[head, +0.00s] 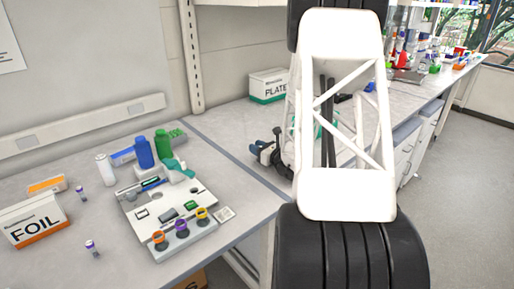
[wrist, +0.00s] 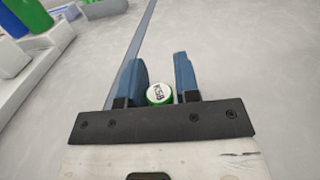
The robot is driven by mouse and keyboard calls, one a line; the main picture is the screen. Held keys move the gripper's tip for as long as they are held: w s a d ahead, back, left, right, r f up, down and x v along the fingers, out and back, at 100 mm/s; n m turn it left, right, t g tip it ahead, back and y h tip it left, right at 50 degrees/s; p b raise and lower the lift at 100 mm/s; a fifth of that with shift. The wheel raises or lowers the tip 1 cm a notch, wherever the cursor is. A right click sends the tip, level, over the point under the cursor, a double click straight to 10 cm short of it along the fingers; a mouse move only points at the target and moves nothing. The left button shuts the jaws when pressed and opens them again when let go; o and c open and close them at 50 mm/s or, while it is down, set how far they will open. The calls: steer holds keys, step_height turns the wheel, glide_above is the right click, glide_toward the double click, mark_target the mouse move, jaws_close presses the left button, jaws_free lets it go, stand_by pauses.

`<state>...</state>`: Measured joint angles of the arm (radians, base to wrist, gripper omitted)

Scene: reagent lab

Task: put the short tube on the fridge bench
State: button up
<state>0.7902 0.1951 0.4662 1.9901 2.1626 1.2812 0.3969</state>
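My gripper (wrist: 160,75) has its two blue fingers on either side of a short tube with a green cap (wrist: 160,93), which reads "K5B". The cap fills nearly all the space between the fingers, close to their base, and the gripper appears shut on it. The tube's body is hidden below the cap. In the head view my gripper (head: 262,151) is over the grey bench, right of the white workstation; the tube cannot be made out there. No fridge can be made out, so I cannot tell which surface is the fridge bench.
The near bench (head: 60,262) holds a white workstation (head: 150,222), a foil box (head: 33,220), two purple-capped tubes (head: 92,248) and blue and green bottles (head: 164,144). A plate box (head: 268,86) stands behind. A far bench (head: 405,98) has many bottles.

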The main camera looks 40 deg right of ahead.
steer(key=shift+o, duration=1.1)
steer(key=shift+r, duration=0.2)
steer(key=shift+s+d, duration=0.25)
steer(key=shift+s, duration=1.75)
steer(key=shift+s+d, duration=0.3)
steer(key=shift+s, duration=1.65)
steer(key=shift+s+d, duration=0.25)
steer(key=shift+s, duration=1.75)
